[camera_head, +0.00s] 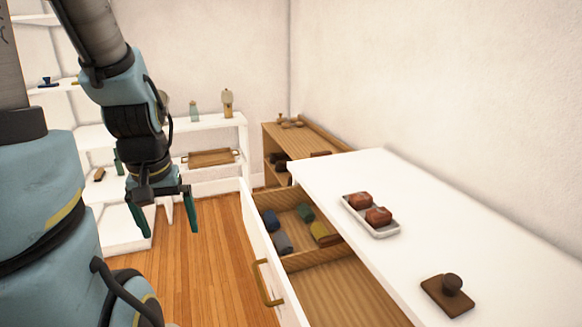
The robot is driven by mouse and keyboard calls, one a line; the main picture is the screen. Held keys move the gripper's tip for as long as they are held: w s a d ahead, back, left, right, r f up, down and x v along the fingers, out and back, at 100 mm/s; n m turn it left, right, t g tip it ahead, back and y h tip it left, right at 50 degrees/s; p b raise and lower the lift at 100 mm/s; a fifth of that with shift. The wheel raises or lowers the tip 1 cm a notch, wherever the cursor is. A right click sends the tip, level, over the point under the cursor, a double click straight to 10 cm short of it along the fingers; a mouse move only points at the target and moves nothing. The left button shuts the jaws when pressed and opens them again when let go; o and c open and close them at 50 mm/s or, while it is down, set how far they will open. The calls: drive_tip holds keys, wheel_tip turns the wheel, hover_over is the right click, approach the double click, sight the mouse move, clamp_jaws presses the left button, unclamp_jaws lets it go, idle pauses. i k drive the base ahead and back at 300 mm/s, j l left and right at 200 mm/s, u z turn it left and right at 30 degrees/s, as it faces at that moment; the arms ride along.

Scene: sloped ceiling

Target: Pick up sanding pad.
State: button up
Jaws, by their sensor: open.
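A flat brown pad with a dark round knob (447,293) lies on the white cabinet top at the lower right; it looks like the sanding pad, though I cannot be certain. My gripper (166,222) hangs at the left with its two green fingers pointing down and apart. It is open and empty, over the wooden floor, well to the left of the pad and of the cabinet. Nothing covers the pad.
The white cabinet top (350,173) also holds a white tray (388,231) with two reddish-brown blocks. Its open drawer (262,250) juts left, holding several rolled items. A wooden shelf (272,140) and white shelves (215,124) stand behind. Clear floor (215,270) lies left.

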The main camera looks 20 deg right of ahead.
sight(445, 290)
drive_tip(key=z, duration=1.15)
